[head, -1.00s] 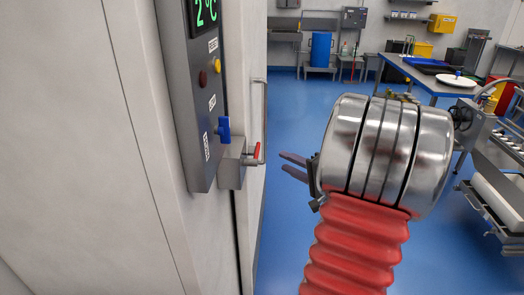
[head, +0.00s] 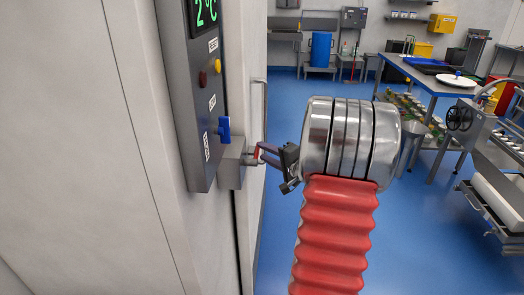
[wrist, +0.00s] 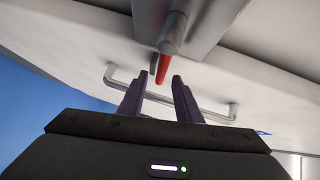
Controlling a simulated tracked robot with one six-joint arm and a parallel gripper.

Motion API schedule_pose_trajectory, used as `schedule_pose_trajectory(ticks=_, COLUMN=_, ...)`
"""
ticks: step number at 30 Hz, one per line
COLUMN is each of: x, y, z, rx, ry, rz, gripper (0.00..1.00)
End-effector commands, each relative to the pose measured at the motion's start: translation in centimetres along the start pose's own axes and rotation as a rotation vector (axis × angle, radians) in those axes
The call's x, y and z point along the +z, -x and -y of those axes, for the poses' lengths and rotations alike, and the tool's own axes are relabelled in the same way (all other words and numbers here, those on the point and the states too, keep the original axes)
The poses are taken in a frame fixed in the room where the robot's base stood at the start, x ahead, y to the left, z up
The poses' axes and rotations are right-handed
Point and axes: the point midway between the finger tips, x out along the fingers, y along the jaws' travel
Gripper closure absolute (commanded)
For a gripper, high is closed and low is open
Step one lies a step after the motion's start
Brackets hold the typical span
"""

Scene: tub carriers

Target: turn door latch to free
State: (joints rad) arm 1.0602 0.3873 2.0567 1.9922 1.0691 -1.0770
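The door latch has a red-tipped lever (head: 256,152) on a grey box (head: 231,165) at the door's edge, under the control panel. In the wrist view the red lever (wrist: 162,68) hangs from a grey round pivot and points down toward me. My gripper (head: 264,154) is at the lever, its fingers overlapping it in the head view. In the wrist view my gripper (wrist: 159,79) is open, one finger on each side of the lever's line, with gaps showing. I cannot tell whether the fingers touch the lever.
A vertical bar handle (head: 264,105) stands on the door beyond the latch.

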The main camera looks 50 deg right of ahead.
Motion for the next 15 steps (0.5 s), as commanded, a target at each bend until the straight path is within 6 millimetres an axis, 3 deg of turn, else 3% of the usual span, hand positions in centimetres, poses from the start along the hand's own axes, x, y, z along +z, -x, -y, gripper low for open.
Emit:
schedule_pose_trajectory(ticks=6, x=0.0, y=-2.5, z=0.1, rx=-0.001, ry=0.001, rz=0.001, gripper=0.69)
schedule_pose_trajectory(ticks=15, x=-0.1, y=-2.9, z=0.0, rx=0.0, ry=0.0, rz=-0.001, gripper=0.69)
